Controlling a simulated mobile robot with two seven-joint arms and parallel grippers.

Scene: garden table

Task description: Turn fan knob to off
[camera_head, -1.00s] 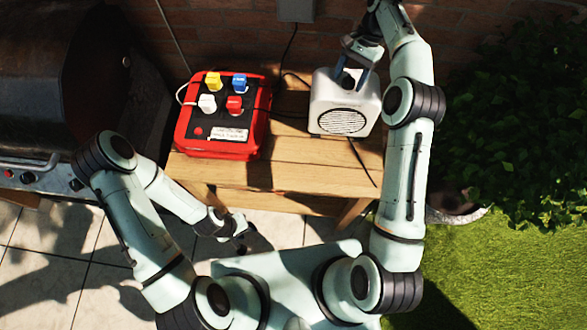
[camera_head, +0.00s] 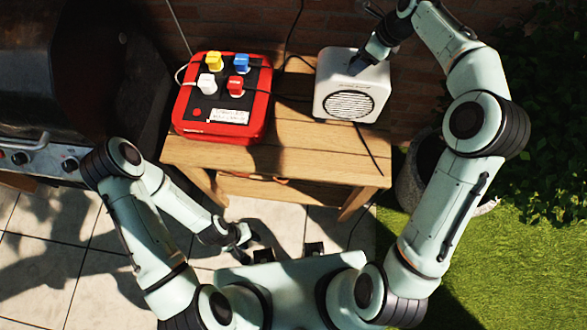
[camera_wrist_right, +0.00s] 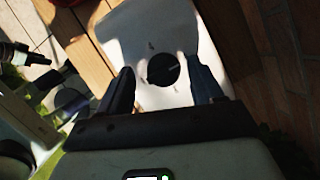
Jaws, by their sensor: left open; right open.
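The fan (camera_head: 350,87) is a white box with a round dark grille on its front, standing on the right part of the wooden table. In the right wrist view its white top (camera_wrist_right: 150,35) carries a round black knob (camera_wrist_right: 163,69) with small marks around it. My right gripper (camera_head: 358,66) is open above the fan top. In the right wrist view its two fingers (camera_wrist_right: 160,84) stand on either side of the knob, apart from it as far as I can see. My left gripper (camera_head: 247,240) is open and empty, low in front of the table.
A red power box (camera_head: 222,98) with yellow, blue, white and red plugs stands left of the fan on the wooden table (camera_head: 280,150). Black cables run around the fan. A grill (camera_head: 60,80) stands at the left, a brick wall behind, a leafy plant (camera_head: 540,130) at the right.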

